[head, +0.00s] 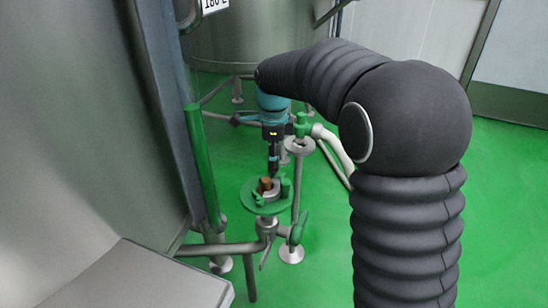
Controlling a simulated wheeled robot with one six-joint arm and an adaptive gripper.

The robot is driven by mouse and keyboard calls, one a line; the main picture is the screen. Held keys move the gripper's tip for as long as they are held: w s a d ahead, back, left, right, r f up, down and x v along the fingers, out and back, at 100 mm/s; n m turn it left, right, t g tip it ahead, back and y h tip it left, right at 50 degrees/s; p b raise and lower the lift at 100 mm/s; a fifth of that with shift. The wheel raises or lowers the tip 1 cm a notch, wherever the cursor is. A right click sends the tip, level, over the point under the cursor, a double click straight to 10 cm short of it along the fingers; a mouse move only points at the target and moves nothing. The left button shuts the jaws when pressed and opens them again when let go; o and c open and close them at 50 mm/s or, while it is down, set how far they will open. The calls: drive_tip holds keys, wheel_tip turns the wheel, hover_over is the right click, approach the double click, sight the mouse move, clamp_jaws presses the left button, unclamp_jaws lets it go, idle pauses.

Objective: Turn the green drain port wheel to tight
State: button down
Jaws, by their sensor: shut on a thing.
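The green drain port wheel (256,206) lies roughly flat on top of a metal pipe fitting, low in the middle of the head view. A brown part and a grey part show at its centre. My gripper (271,182) points down from above and is shut on the green wheel at its middle. The black arm end and blue-green wrist stand above it. The fingertips are small and partly hidden among the wheel's parts, so their exact contact is unclear. I cannot read any tight marking on the wheel.
A second green valve part (302,125) sits on an upright pipe behind right. A green handle (299,229) is at lower right of the wheel. A green post (204,165) and grey tank wall (75,130) stand left. Pipes run low around the wheel; green floor (340,255) is open to the right.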

drive_tip(key=shift+m, duration=0.4)
drive_tip(key=c, duration=0.8)
unclamp_jaws()
drive_tip(key=shift+r, duration=0.1)
wheel_tip(320, 180, up, 12)
drive_tip(key=shift+f, duration=0.1)
